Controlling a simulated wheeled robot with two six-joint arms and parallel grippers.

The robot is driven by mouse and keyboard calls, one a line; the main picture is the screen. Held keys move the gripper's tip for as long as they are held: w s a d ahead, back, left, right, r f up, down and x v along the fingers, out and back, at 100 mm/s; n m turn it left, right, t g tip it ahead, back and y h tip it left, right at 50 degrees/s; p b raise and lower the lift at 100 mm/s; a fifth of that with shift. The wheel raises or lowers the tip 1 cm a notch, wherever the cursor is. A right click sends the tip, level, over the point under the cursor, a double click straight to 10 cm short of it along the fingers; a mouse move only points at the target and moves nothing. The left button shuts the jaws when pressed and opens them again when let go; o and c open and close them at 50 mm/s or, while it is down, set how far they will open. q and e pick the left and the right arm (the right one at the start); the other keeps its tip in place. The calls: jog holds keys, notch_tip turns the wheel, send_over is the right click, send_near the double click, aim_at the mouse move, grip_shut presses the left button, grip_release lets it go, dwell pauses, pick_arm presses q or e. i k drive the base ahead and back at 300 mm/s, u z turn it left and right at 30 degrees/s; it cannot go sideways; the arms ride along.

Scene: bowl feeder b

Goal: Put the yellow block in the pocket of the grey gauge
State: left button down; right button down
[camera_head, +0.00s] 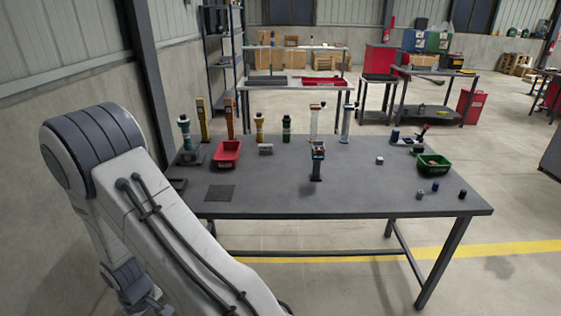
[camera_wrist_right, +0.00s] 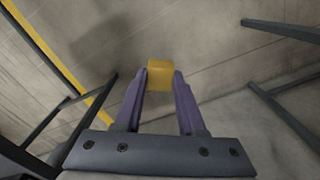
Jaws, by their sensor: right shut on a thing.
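The yellow block (camera_wrist_right: 160,74) is between the fingertips of my right gripper (camera_wrist_right: 160,82) in the right wrist view. The purple fingers are shut on its two sides, and bare floor shows beyond it. My right gripper is outside the head view. In the head view my left arm fills the lower left, and its gripper cannot be seen. I cannot surely tell the grey gauge; a small light grey piece (camera_head: 265,149) and a small grey cube (camera_head: 380,160) stand on the table, and no pocket can be made out.
The dark table (camera_head: 400,204) holds a red bin (camera_head: 227,154), a green bin (camera_head: 433,164), several upright posts along the back and a dark device (camera_head: 317,162) in the middle. Small cylinders stand near the right edge. The front of the table is mostly clear. Table legs (camera_wrist_right: 282,30) show in the wrist view.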

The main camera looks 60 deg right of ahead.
aim_at(318, 148)
jog(key=z, duration=0.8)
jog(key=i, duration=0.7)
jog(key=z, duration=0.75)
